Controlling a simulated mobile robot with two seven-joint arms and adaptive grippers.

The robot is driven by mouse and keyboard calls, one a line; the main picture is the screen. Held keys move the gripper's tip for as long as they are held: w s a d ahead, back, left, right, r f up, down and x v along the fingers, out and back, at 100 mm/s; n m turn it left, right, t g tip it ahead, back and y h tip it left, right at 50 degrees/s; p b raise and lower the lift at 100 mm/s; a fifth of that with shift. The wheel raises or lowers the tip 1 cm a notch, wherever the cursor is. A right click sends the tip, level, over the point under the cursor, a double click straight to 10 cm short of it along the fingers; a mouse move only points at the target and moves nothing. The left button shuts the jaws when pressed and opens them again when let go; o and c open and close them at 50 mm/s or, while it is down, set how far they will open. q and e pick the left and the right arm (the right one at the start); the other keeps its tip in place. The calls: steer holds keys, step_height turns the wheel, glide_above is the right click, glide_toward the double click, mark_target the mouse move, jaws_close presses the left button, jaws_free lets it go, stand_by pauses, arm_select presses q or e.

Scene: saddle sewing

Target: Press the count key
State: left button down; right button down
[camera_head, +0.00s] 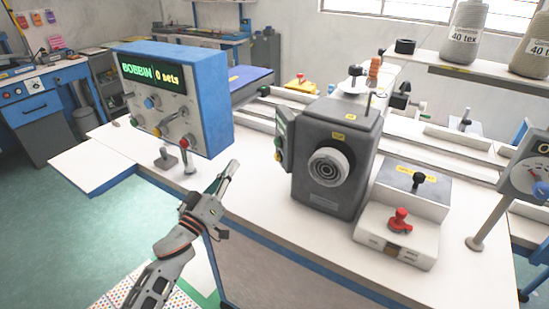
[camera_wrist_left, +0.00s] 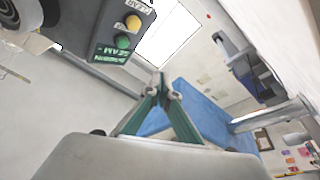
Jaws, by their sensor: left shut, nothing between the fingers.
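A blue control box (camera_head: 205,90) stands on the bench at left in the head view, its lit display (camera_head: 155,75) reading "BOBBIN 0 sets". Several coloured knobs or keys sit below the display; I cannot read which is the count key. A dark side panel (camera_head: 280,142) on the grey machine head carries small buttons. In the left wrist view this panel (camera_wrist_left: 108,28) shows a yellow button (camera_wrist_left: 133,22) and a green button (camera_wrist_left: 122,42). My left gripper (camera_head: 232,168) is shut and empty, above the bench's front edge between box and machine. It also shows in the wrist view (camera_wrist_left: 163,88), apart from the buttons.
The grey machine head (camera_head: 340,115) with a round dial stands right of my left gripper. A white box with a red knob (camera_head: 400,220) is further right. Thread cones (camera_head: 467,30) stand on the back shelf. The bench front (camera_head: 255,215) is clear.

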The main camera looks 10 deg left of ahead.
mark_target(277, 157)
arm_select(q)
steer(key=w+d+b, duration=0.2)
steer(key=w+d, duration=0.2)
steer(key=d, duration=0.3)
steer(key=shift+w+d, duration=0.2)
steer(key=shift+d, duration=0.05)
stand_by(0.8)
steer(key=shift+d, duration=0.1)
stand_by(0.6)
steer(key=shift+w+d, duration=0.2)
steer(key=shift+d, duration=0.05)
